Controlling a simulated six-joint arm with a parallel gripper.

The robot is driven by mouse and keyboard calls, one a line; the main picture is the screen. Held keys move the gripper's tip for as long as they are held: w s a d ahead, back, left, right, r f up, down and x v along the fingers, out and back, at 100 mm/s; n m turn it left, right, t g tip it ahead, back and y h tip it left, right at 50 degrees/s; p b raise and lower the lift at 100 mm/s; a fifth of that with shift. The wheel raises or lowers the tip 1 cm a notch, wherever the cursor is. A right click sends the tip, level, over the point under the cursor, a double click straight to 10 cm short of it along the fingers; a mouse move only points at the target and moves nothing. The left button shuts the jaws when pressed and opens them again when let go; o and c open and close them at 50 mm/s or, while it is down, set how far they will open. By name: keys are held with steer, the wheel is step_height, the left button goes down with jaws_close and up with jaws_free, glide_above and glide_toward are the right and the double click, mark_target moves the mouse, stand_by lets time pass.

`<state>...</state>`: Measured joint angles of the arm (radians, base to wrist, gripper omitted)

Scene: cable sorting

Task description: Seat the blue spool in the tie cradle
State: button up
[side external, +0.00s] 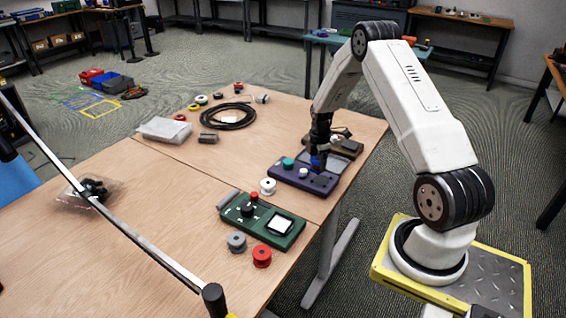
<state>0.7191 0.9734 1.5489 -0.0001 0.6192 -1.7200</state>
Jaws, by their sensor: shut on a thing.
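My gripper (318,152) points down over the dark purple holder (325,188) near the right edge of the table. It is shut on the blue spool (316,162), which shows only as a small patch of blue beneath the fingers. The spool is at or just above the holder's right part; I cannot tell whether it touches. A teal round piece (287,164) and a small white piece (303,172) sit on the same holder. Which holder is the tie cradle is not clear from this view.
A green holder (290,240) lies nearer the front, with a white spool (267,186), a grey spool (236,242) and a red spool (262,257) around it. A black cable coil (228,116) and a clear bag (164,130) lie farther back. The left tabletop is mostly free.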

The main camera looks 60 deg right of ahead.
steer(key=shift+s+d+f, duration=0.1)
steer(key=shift+d+f, duration=0.15)
steer(key=shift+d, duration=0.8)
steer(key=shift+d+f, duration=0.25)
steer(key=shift+d, duration=0.75)
steer(key=shift+f+m, duration=0.2)
steer(key=shift+m, duration=0.1)
steer(key=shift+f, duration=1.3)
steer(key=shift+f, duration=1.75)
steer(key=o, duration=1.2)
steer(key=shift+o, duration=0.2)
steer(key=shift+r, duration=0.2)
step_height(320, 180, up, 7)
steer(key=shift+f, duration=0.2)
stand_by(0.5)
